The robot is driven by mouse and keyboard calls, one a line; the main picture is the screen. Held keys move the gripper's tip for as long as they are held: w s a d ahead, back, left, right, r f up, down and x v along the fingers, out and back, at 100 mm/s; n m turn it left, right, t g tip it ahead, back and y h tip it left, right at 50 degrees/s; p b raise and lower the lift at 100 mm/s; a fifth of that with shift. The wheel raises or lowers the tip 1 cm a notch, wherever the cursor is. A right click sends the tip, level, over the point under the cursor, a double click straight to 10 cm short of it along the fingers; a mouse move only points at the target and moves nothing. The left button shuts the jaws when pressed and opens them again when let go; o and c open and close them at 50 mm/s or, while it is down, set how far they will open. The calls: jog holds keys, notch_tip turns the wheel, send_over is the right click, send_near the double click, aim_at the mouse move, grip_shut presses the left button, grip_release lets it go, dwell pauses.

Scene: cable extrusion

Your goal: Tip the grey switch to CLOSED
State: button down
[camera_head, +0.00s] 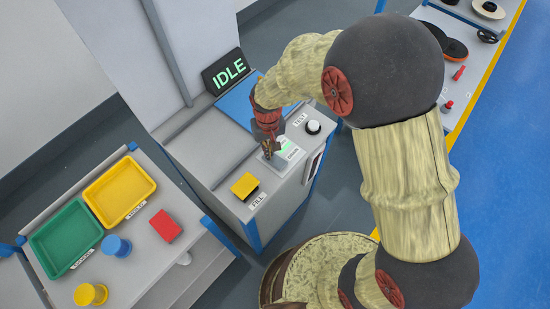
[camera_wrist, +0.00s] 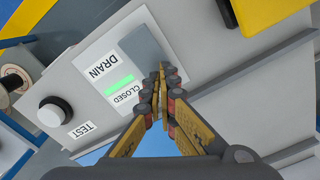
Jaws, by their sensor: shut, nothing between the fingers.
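The grey switch (camera_wrist: 143,46) sits on a pale plate (camera_wrist: 100,60) in the wrist view, beside printed DRAIN and CLOSED labels. A green light (camera_wrist: 118,85) glows between those labels. In the head view the plate (camera_head: 291,155) is on the machine's top, partly covered by my gripper (camera_head: 267,152). In the wrist view my gripper (camera_wrist: 164,70) is shut and empty, its tips at the switch's near end. Whether they touch it, and its exact tilt, I cannot tell.
A yellow FILL button (camera_head: 245,186) and a white TEST button (camera_head: 313,127) flank the plate. An IDLE display (camera_head: 228,71) stands behind. A table at left holds a yellow tray (camera_head: 151,182), a green tray (camera_head: 96,232) and a red block (camera_head: 166,226).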

jog(key=shift+r+p, duration=2.4)
jog(key=shift+r, duration=0.95)
jog(key=s, duration=0.2)
jog(key=d, duration=0.1)
jog(key=shift+s+f+g, duration=0.35)
jog(key=shift+s+g, duration=0.05)
jog(key=s+d+r, duration=0.1)
jog(key=s+r, duration=0.1)
notch_tip(320, 180, up, 16)
jog(key=f+t, duration=0.1)
jog(key=t, duration=0.1)
send_over(276, 167)
jog(key=s+d, duration=0.7)
jog(key=d, duration=0.2)
jog(key=s+d+r+m+t, duration=0.3)
jog(key=s+d+r+t, duration=0.1)
jog(key=r, duration=0.8)
jog(key=s+d, duration=0.1)
jog(key=d, duration=0.1)
jog(key=shift+d, duration=0.35)
jog(key=shift+a, duration=0.1)
